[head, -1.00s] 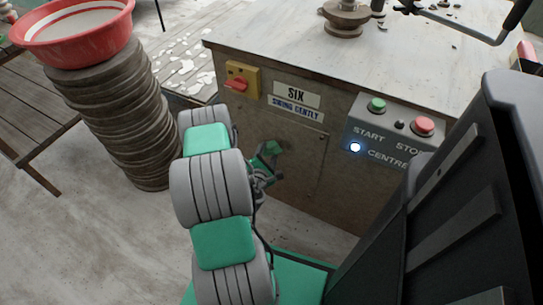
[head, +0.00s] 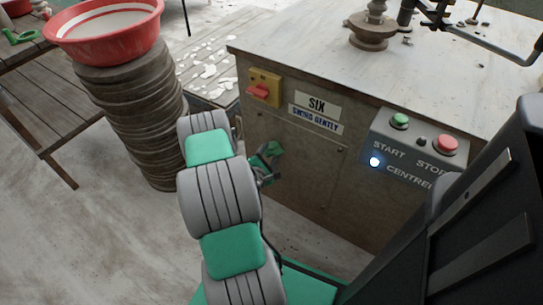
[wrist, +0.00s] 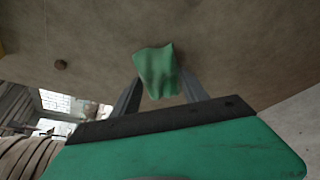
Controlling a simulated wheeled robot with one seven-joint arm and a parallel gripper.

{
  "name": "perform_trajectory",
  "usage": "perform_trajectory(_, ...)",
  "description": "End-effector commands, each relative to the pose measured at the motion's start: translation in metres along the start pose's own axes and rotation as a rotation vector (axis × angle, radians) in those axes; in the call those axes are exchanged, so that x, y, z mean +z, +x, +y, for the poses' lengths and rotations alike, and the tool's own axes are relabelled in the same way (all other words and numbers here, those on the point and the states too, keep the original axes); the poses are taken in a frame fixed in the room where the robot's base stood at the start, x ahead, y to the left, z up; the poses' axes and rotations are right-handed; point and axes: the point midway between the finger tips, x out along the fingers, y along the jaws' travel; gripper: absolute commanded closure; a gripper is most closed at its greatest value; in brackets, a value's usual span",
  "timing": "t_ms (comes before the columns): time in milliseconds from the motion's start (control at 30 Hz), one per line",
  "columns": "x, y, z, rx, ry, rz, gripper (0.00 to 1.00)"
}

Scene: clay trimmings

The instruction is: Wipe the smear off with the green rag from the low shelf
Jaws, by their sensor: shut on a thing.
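The green rag (wrist: 157,72) hangs crumpled between the two fingers of my gripper (wrist: 160,92) in the wrist view. The fingers are shut on it, and the brown front of a machine cabinet lies behind it. In the head view my gripper (head: 268,165) is low in front of the cabinet (head: 300,165), partly hidden by my arm, with a green patch of the rag (head: 269,150) showing. I cannot tell whether the rag touches the cabinet. I cannot pick out the smear for certain in either view.
A red and white bowl (head: 105,40) tops a stack of round slabs (head: 135,120) left of my arm. A slatted bench (head: 208,75) with white flakes stands behind. The cabinet has a yellow switch (head: 264,88) and start and stop buttons.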

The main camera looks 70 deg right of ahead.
Motion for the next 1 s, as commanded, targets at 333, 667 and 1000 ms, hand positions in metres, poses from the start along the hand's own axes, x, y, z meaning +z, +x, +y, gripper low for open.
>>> perform_trajectory(333,0.017,-0.004,0.007,-0.001,0.000,-0.002,0.80)
perform_trajectory(667,0.034,-0.013,-0.013,0.000,0.000,-0.001,0.80)
perform_trajectory(1000,0.055,-0.018,-0.033,-0.002,0.000,-0.003,0.80)
